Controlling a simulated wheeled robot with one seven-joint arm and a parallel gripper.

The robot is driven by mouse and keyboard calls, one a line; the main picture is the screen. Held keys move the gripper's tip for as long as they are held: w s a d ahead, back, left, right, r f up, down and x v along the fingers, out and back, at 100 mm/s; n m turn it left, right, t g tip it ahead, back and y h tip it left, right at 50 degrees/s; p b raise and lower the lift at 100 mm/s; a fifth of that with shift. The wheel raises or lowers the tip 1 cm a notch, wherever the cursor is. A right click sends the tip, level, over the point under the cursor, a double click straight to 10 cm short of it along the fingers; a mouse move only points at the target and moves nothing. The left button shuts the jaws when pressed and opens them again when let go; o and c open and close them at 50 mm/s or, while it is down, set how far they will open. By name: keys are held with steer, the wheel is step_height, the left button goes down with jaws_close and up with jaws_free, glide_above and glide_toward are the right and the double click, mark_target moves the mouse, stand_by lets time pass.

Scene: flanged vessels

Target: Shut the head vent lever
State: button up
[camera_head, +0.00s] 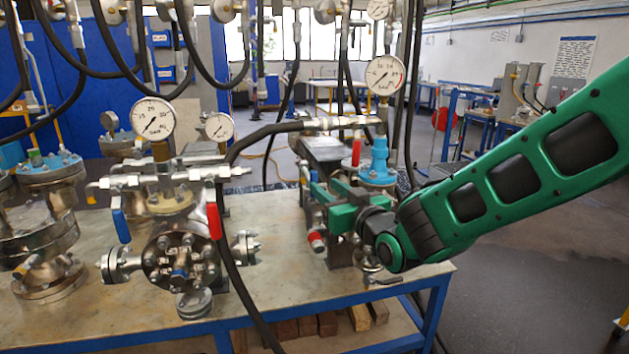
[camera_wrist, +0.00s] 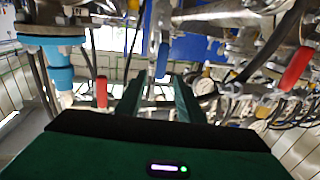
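The levers carry no readable label, so I cannot tell which is the head vent lever. On the right vessel, a red lever (camera_head: 356,152) stands upright beside the blue top fitting (camera_head: 378,160). A red-tipped handle (camera_head: 316,242) sits lower down. The middle vessel has a blue lever (camera_head: 120,225) and a red lever (camera_head: 213,220), both hanging down. My gripper (camera_head: 322,205) is at the right vessel, its fingers pointing left. In the wrist view, my gripper (camera_wrist: 157,88) has its fingers apart. A blue handle (camera_wrist: 162,60) shows in line with the gap, apparently beyond the tips. Contact is unclear.
Pressure gauges (camera_head: 384,75) and black hoses rise above the vessels. One hose (camera_head: 232,230) drops across the bench front. The steel bench top (camera_head: 270,225) has a bare strip between the middle and right vessels. In the wrist view, red handles (camera_wrist: 101,90) (camera_wrist: 295,68) flank the fingers.

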mark_target(316, 179)
steer(key=x, duration=0.7)
steer(key=shift+w+a, duration=0.2)
steer(key=shift+w, duration=0.15)
jaws_close()
